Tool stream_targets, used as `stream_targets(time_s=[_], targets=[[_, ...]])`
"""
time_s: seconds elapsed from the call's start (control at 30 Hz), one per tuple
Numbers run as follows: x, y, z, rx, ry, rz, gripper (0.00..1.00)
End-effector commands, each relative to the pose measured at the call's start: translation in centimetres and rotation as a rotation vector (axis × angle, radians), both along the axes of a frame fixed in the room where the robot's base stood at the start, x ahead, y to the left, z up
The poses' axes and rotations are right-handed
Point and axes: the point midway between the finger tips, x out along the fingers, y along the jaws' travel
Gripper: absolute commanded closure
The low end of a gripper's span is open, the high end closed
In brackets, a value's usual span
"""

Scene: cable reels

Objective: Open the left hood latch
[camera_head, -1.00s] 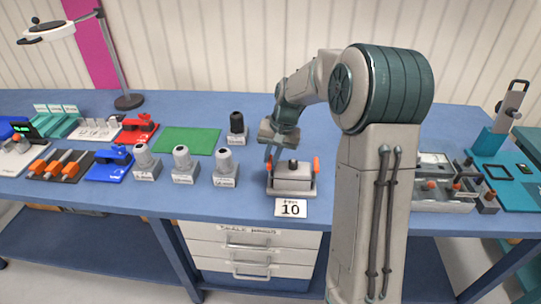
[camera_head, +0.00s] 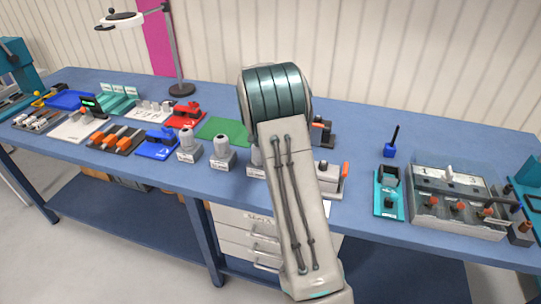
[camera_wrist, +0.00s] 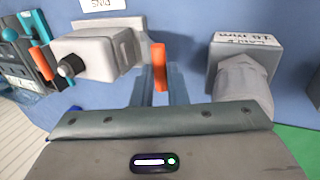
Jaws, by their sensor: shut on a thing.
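The hood box is a pale grey block with a black knob and orange latches. In the head view my arm hides its left part; its right end (camera_head: 328,180) and right orange latch (camera_head: 345,170) show. In the wrist view, which is upside down to the head view, the box (camera_wrist: 95,52) is at upper left. The left hood latch, an upright orange tab (camera_wrist: 159,65), is at its right end. My gripper (camera_wrist: 161,85) has its two fingers shut on this latch. The gripper is hidden behind my arm in the head view.
A grey block with a ribbed knob (camera_wrist: 243,70) stands close beside the gripper in the wrist view. In the head view a teal fixture (camera_head: 389,195) and a grey tray (camera_head: 458,212) are to the right. Several knobbed blocks stand to the left.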

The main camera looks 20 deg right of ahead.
Motion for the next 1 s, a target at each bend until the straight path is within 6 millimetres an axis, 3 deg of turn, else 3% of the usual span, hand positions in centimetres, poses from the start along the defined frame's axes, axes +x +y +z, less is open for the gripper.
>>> stream_targets(time_s=[0.67,0.7,0.77,1.0], targets=[[0.43,0.08,-0.6,0.004,-0.006,-0.009,1.0],[0.43,0.09,-0.59,0.004,-0.006,-0.009,0.85],[0.42,0.08,-0.59,0.004,-0.006,-0.009,0.68],[0.38,0.07,-0.59,0.004,-0.005,-0.008,0.65]])
